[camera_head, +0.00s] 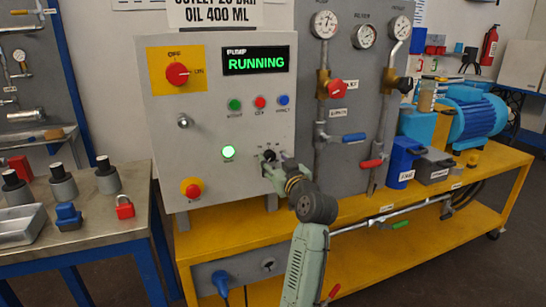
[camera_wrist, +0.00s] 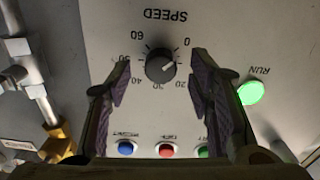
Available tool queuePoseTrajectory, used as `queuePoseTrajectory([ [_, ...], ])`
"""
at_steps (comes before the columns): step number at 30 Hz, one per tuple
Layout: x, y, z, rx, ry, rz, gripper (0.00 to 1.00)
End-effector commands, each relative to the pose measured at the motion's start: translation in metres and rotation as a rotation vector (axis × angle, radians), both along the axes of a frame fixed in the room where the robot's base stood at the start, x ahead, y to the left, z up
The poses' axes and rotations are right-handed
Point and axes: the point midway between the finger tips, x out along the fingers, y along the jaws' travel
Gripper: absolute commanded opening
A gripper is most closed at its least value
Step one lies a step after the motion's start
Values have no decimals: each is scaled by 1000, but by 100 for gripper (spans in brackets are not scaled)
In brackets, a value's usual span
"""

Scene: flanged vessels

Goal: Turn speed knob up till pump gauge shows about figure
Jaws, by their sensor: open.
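The black speed knob (camera_wrist: 160,65) is on the grey panel, which appears upside down in the wrist view. Its white mark points lower right, between 0 and 20. My gripper (camera_wrist: 160,60) is open, one finger on each side of the knob with visible gaps. In the head view my gripper (camera_head: 279,172) is at the panel's lower right, at the knob (camera_head: 269,155). Three round gauges stand on the board right of the panel: left (camera_head: 325,24), middle (camera_head: 364,36), right (camera_head: 399,28). Their labels and needle readings are too small to read.
The display (camera_head: 256,61) reads RUNNING and the green run lamp (camera_head: 228,151) is lit. A red emergency button (camera_head: 190,187) and red rotary switch (camera_head: 177,73) are on the panel. Valves and pipes (camera_head: 320,150) stand close right of my gripper.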

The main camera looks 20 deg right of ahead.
Motion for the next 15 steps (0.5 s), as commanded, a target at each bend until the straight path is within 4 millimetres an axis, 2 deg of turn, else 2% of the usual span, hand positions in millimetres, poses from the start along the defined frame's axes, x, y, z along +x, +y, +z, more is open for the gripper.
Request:
queuePoseTrajectory([
  [6, 13, 1, 1, 0, -1, 1, 48],
  [13, 14, 1, 0, -1, -1, 1, 48],
  [15, 14, 1, 0, -1, -1, 1, 44],
])
